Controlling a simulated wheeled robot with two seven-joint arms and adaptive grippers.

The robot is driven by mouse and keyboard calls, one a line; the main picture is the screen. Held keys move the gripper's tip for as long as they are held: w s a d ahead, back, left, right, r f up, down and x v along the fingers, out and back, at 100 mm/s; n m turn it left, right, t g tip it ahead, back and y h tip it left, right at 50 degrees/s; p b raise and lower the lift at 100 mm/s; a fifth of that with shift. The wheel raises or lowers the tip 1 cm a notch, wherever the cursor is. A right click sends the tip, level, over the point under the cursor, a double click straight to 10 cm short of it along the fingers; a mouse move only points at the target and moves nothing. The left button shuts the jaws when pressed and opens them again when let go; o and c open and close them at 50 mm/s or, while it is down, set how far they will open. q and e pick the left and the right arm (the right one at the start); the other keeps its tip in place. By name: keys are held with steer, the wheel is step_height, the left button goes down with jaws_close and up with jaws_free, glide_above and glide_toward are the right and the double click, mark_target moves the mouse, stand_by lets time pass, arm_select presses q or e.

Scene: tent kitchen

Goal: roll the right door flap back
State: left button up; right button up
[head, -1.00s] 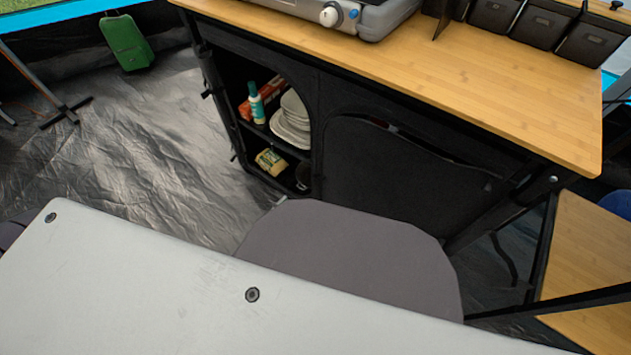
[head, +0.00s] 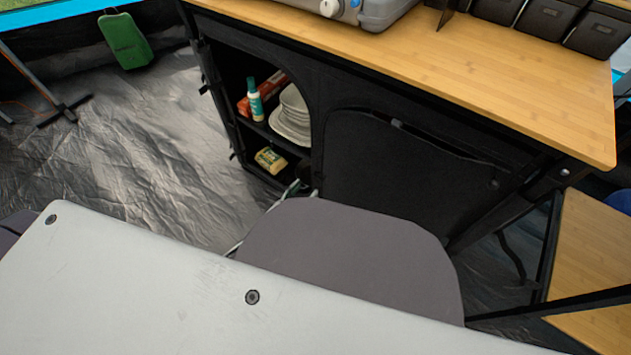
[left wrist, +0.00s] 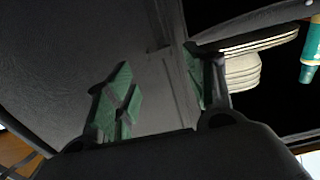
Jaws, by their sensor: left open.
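The right door flap (head: 400,180) is a black fabric panel that covers the right compartment of the cabinet under the counter. Its upper edge sags a little from the opening, and a small grey tab (head: 398,123) shows there. My left gripper (head: 298,188) is low at the cabinet front, by the lower right corner of the open left compartment, left of the flap. In the left wrist view the left gripper (left wrist: 163,78) is open, its green-padded fingers apart, with dark fabric and the upright between the compartments behind them. I cannot tell if they touch fabric. My right gripper is not in view.
The open left compartment holds white plates (head: 290,118), a teal-and-white bottle (head: 256,101), a red box (head: 271,86) and a yellow pack (head: 270,160). The bamboo counter (head: 480,75) overhangs the cabinet. Open floor (head: 150,150) lies left; a wooden surface (head: 590,250) stands right.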

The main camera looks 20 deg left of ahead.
mark_target(317, 177)
arm_select(q)
steer(key=b+x, duration=0.2)
steer(key=x, duration=0.4)
steer(key=shift+w, duration=0.35)
steer(key=shift+d, duration=0.1)
steer(key=shift+c, duration=0.2)
jaws_close()
